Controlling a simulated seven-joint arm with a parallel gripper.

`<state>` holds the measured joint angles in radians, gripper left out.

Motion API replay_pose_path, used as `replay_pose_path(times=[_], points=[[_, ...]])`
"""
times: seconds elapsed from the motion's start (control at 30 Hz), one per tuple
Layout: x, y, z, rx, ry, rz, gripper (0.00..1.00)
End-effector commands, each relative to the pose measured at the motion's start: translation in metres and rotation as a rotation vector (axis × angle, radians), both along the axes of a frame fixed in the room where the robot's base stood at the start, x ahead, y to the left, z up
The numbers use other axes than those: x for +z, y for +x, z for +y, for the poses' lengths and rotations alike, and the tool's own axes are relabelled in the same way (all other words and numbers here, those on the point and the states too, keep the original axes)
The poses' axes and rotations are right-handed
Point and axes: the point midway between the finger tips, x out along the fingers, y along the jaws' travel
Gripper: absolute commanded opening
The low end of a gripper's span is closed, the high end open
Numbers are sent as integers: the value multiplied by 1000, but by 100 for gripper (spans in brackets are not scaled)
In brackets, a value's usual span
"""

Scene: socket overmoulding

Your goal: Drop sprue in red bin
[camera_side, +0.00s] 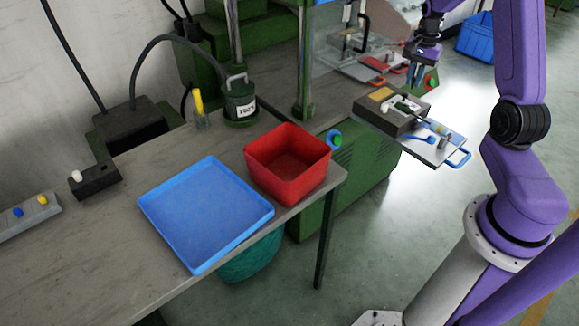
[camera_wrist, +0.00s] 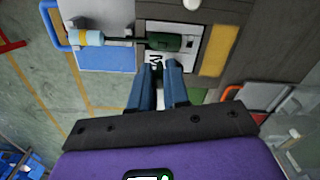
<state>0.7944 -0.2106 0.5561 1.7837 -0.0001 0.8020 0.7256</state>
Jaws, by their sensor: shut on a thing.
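The red bin (camera_side: 287,178) stands open and looks empty at the right front corner of the grey bench in the side view. My gripper (camera_side: 414,76) is at the upper right, well to the right of the bin, above the mould block by the green press. In the wrist view my gripper (camera_wrist: 160,68) points its blue fingers at the mould. The fingers are shut on a small piece, taken as the sprue, which is mostly hidden between them. A dark green moulded socket (camera_wrist: 165,42) with a black cable lies in the mould just beyond the fingertips.
A blue tray (camera_side: 205,215) lies left of the bin. A green canister (camera_side: 240,100) stands behind it. The grey mould block (camera_side: 365,120) sits on a plate with a blue handle (camera_side: 459,158). A press column (camera_side: 304,70) rises between my gripper and the canister.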

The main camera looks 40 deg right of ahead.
Motion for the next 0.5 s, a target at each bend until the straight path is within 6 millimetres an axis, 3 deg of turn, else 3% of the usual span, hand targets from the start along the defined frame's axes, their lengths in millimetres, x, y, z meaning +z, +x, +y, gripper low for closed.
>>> replay_pose_path(times=[0.5], points=[[0, 3, 5, 2, 0, 0, 0]])
